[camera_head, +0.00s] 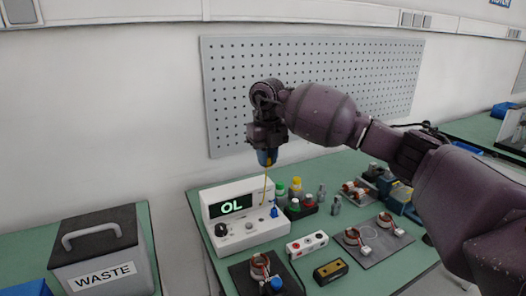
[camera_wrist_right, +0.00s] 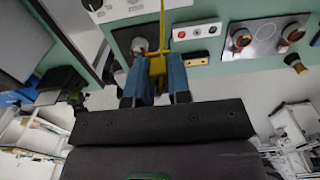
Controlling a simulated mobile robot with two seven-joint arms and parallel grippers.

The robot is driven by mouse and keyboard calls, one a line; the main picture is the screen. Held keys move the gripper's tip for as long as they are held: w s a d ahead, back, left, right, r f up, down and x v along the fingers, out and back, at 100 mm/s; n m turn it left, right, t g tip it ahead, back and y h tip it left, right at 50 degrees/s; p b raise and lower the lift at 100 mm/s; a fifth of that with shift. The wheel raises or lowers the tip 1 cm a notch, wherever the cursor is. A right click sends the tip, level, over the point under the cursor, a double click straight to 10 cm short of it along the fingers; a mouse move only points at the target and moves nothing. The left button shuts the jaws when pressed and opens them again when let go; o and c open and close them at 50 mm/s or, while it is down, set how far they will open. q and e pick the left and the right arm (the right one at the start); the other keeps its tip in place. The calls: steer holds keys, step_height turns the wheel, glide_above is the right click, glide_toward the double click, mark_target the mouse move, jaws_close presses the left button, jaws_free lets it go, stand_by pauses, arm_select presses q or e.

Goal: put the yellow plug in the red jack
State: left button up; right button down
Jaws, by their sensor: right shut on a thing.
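My right gripper (camera_head: 267,157) is shut on the yellow plug (camera_wrist_right: 157,66), high above the bench. The plug shows between its blue fingers in the right wrist view; in the head view only a small yellow part shows below them. A thin yellow lead (camera_head: 264,190) hangs from it to the white meter (camera_head: 243,228), whose display reads OL. The white jack strip (camera_head: 307,244) lies on the bench right of the meter, apart from the plug. My left gripper is out of view.
A blue plug (camera_head: 274,211) stands at the meter's right side. A yellow-black box (camera_head: 330,271), stators on grey plates (camera_head: 378,240), and several small bottles (camera_head: 296,186) crowd the bench. A grey WASTE bin (camera_head: 100,252) stands left. A pegboard (camera_head: 310,90) is behind.

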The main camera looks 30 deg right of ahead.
arm_select(q)
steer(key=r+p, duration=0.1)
steer(key=p, duration=0.1)
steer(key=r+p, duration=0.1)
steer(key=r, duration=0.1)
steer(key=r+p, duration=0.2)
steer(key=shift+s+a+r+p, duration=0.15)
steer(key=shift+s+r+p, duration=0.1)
steer(key=shift+p, duration=0.1)
arm_select(e)
steer(key=s+d, duration=0.3)
steer(key=s, duration=0.7)
steer(key=shift+s+d, duration=0.15)
steer(key=shift+s, duration=0.2)
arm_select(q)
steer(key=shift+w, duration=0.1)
arm_select(e)
steer(key=shift+f, duration=0.1)
steer(key=shift+f, duration=0.1)
